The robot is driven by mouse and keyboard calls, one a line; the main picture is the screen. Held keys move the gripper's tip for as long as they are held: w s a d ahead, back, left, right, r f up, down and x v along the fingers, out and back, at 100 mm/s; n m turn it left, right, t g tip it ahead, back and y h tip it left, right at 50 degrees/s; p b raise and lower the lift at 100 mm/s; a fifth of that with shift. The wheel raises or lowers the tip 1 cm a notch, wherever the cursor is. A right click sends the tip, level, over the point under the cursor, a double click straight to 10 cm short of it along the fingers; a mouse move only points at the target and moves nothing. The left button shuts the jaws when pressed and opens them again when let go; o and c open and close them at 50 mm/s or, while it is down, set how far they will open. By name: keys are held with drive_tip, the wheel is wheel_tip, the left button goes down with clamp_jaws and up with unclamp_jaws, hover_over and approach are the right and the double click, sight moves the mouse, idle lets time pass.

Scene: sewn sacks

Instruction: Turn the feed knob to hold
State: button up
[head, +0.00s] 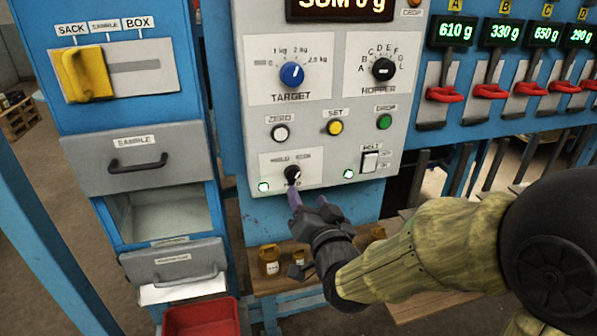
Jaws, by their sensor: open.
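The feed knob (292,173) is a small black knob at the lower left of the grey control panel (217,40). Labels above it read roughly HOLD on the left and another word on the right; the label below is mostly covered. A lit green lamp (263,187) is to its left. My gripper (311,201) is just below the knob, its purple-grey fingers apart and pointing up at it. The left fingertip is close under the knob; I cannot tell whether it touches. Nothing is held. The exact direction of the knob's pointer is unclear.
Above are the blue target knob (292,74), the black hopper knob (383,69), and white (280,133), yellow (335,128) and green (384,122) buttons. A rocker switch (370,161) is to the right. Drawers stand left; small jars (269,260) sit below.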

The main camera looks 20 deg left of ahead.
sight(297, 176)
drive_tip(key=p+x, duration=0.2)
drive_tip(key=x, duration=0.7)
drive_tip(key=shift+w+a, duration=0.15)
drive_tip(key=c, duration=1)
